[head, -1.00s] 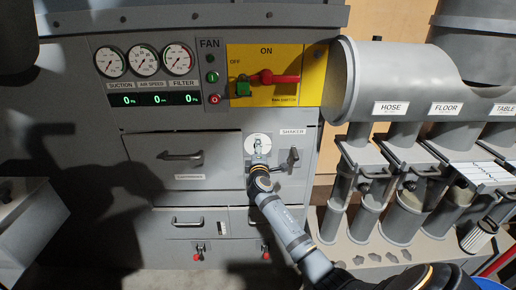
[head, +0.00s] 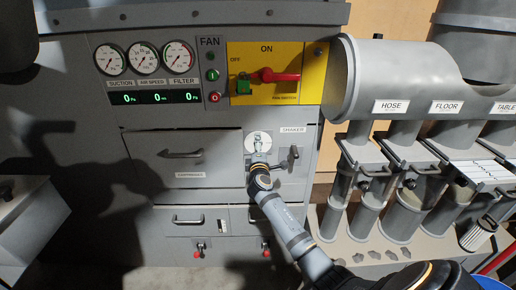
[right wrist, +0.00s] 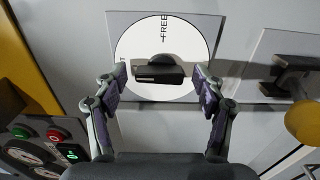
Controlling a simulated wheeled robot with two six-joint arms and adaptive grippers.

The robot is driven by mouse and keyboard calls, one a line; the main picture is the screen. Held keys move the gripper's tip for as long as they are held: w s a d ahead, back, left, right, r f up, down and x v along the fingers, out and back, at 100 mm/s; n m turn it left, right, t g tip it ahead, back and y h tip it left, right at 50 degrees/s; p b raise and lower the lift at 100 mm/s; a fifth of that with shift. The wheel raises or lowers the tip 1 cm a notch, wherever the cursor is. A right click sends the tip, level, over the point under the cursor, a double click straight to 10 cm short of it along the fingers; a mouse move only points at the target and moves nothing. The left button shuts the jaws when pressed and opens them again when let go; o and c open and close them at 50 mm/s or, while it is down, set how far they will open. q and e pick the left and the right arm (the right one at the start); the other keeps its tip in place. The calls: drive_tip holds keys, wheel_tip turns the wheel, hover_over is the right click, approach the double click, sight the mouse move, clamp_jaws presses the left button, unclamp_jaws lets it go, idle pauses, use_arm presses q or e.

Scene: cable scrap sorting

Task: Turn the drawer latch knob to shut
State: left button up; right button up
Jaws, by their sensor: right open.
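The latch knob is a black bar handle (right wrist: 158,73) on a white round dial (right wrist: 190,45) lettered FREE, seen close in the right wrist view. In the head view the dial (head: 258,135) is on the grey cabinet front, right of the upper drawer (head: 205,148), which looks closed. My right gripper (right wrist: 161,77) is open, one finger on each side of the bar, with a visible gap at both ends. In the head view my right gripper (head: 259,158) covers the dial's lower part. My left gripper is not in view.
A dark crank handle (head: 293,158) stands out just right of the dial, under the SHAKER label (head: 292,130). Labelled grey pipes (head: 390,107) fill the right side.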

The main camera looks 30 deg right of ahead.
drive_tip(key=v, duration=1.2)
drive_tip(key=shift+s, duration=0.1)
drive_tip(key=s+a+f+m+g+y, duration=0.1)
drive_tip(key=s+f+g+y, duration=0.15)
drive_tip(key=f, duration=0.95)
drive_tip(key=s+a+f+m+g+y, duration=0.15)
drive_tip(key=s+f, duration=0.25)
drive_tip(key=f, duration=0.8)
drive_tip(key=s+a+f+g+y, duration=0.1)
drive_tip(key=s+f+g+y, duration=0.15)
drive_tip(key=f, duration=0.95)
drive_tip(key=s+a+f+m+g+y, duration=0.15)
drive_tip(key=s+f+m+g, duration=0.25)
drive_tip(key=s+f, duration=1.2)
drive_tip(key=s+a+f+m+g, duration=0.1)
drive_tip(key=s+f, duration=0.3)
drive_tip(key=s, duration=0.7)
drive_tip(key=s+a+f+m+g, duration=0.1)
drive_tip(key=s+f+m, duration=0.3)
drive_tip(key=s, duration=0.8)
drive_tip(key=shift+a+g+y, duration=0.35)
drive_tip(key=shift+g+y, duration=0.05)
drive_tip(key=shift+g, duration=0.35)
